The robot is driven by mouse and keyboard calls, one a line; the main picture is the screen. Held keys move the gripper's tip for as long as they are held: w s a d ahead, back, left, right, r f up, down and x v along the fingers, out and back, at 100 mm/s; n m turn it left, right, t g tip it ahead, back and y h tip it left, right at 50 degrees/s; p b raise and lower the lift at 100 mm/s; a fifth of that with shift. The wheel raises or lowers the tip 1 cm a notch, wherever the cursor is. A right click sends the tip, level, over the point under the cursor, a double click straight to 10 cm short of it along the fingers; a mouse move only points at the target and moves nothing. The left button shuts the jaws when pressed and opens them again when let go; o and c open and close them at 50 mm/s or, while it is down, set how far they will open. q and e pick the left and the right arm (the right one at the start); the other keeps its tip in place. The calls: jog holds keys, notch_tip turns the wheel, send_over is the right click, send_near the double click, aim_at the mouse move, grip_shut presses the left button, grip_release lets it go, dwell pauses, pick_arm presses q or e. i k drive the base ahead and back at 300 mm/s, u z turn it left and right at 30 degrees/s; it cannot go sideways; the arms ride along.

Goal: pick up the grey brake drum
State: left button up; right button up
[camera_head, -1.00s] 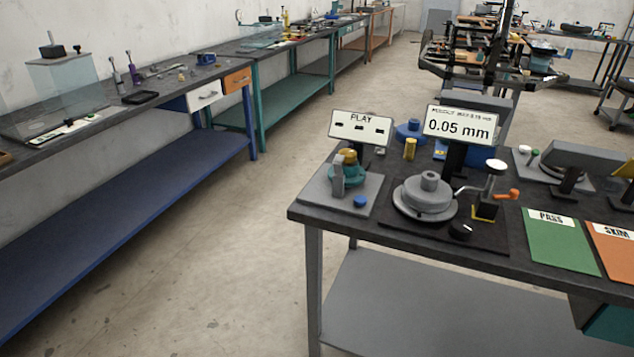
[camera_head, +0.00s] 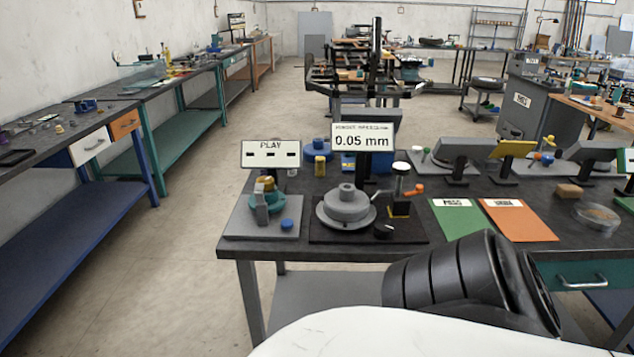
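The grey brake drum (camera_head: 346,205) is a round stepped disc with a raised hub. It sits on a dark square base near the left end of the dark-topped table (camera_head: 325,243). A sign reading "0.05 mm" (camera_head: 364,138) stands just behind it. Neither of my grippers is in view; a black, ribbed part of my own body shows at the lower right.
Left of the drum is a grey plate (camera_head: 238,219) with a teal part and a "PLAY" sign (camera_head: 270,154). Green (camera_head: 460,223) and orange (camera_head: 518,222) mats lie to the right. A blue workbench (camera_head: 100,188) runs along the left wall. The floor between is clear.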

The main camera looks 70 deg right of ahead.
aim_at(347, 203)
jog(key=i, duration=1.45)
jog(key=z, duration=2)
